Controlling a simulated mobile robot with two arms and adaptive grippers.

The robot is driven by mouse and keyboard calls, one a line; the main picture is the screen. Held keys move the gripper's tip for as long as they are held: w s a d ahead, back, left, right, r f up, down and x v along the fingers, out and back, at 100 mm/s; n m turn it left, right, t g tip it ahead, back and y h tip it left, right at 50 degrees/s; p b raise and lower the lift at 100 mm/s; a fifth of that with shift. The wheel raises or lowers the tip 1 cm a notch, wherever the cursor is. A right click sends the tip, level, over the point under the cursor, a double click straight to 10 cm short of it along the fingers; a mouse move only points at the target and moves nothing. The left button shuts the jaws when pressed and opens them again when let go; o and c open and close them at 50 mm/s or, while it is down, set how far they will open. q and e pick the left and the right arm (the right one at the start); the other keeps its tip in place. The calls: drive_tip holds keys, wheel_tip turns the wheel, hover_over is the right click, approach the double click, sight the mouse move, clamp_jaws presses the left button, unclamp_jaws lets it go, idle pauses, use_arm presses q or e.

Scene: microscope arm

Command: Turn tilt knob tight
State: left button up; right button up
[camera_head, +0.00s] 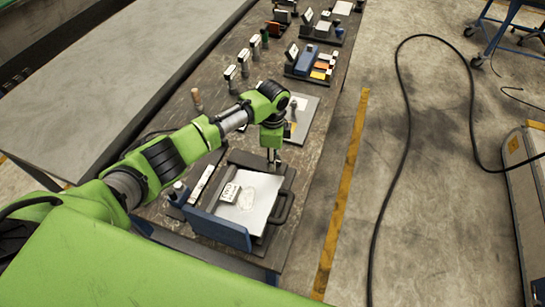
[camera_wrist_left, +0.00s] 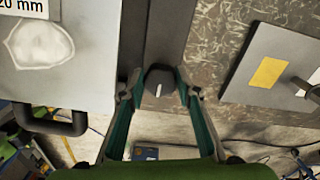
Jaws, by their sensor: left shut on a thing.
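My left gripper (camera_head: 273,161) reaches down from the green arm at the far side of the tray station on the workbench. In the left wrist view its two fingers (camera_wrist_left: 158,92) stand on either side of a dark knob (camera_wrist_left: 159,77) with a short white mark, and they are shut on it. The knob sits at the end of a dark flat bar (camera_wrist_left: 159,35). In the head view the knob is hidden by the gripper. My right gripper is in neither view.
A light plate (camera_head: 263,210) with a label and a pale round patch lies beside the gripper, with a black handle (camera_wrist_left: 55,121) at its edge. A grey plate (camera_wrist_left: 262,102) with a yellow patch lies on the other side. Several small items line the bench (camera_head: 217,137).

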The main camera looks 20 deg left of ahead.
use_arm(q)
drive_tip(key=o, duration=1.1)
drive_tip(key=shift+d, duration=0.1)
wheel_tip(320, 180, up, 12)
